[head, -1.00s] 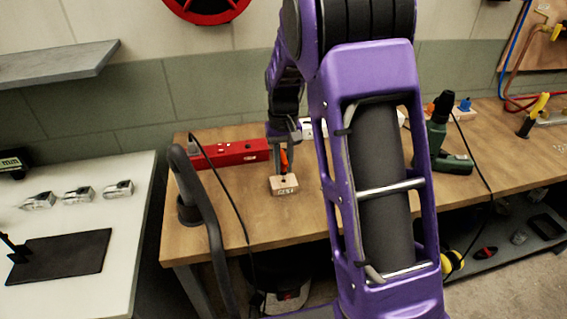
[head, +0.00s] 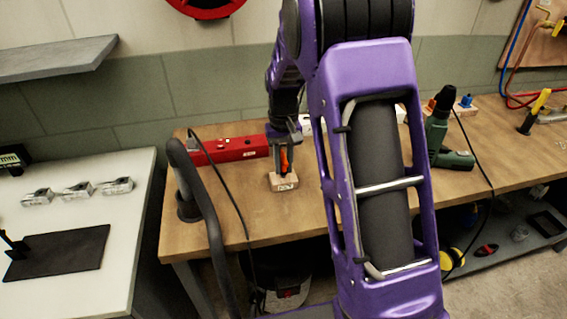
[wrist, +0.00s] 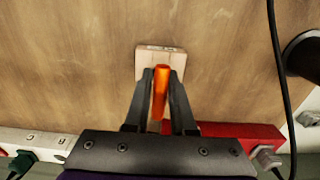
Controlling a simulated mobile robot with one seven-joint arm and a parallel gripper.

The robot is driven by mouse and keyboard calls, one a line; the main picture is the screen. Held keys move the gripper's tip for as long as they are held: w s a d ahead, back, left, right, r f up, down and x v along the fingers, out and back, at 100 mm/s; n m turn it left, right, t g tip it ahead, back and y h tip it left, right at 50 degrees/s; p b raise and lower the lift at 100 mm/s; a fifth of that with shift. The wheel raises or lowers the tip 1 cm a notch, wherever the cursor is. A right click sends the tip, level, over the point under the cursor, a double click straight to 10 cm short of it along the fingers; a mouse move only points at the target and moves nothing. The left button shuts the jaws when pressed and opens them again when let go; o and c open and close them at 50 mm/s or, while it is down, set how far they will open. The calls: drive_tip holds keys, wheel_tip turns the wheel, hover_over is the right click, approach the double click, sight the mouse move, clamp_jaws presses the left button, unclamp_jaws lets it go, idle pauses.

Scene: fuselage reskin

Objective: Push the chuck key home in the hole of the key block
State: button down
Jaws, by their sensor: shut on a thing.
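The key block (head: 284,184) is a small pale wooden block lying on the bench top. It also shows in the wrist view (wrist: 174,51), at the end of my fingers. The chuck key, with its orange handle (head: 284,161), stands roughly upright over the block; the handle shows between my fingers in the wrist view (wrist: 160,91). My gripper (wrist: 161,75) is shut on the orange handle, directly above the block. The hole and the key's lower end are hidden, so I cannot tell how deep the key sits.
A red power strip (head: 233,149) lies behind the block on the wooden bench (head: 240,215). A black cable (head: 225,179) runs over the bench to the left. A green drill (head: 440,135) stands to the right. The bench in front of the block is clear.

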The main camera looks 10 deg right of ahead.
sight(283, 156)
drive_tip(key=shift+f+b, duration=0.35)
drive_tip(key=shift+f, duration=0.2)
drive_tip(key=c, duration=0.7)
unclamp_jaws()
drive_tip(key=shift+r, duration=0.15)
drive_tip(key=shift+r+p, duration=2)
drive_tip(key=shift+r, duration=0.4)
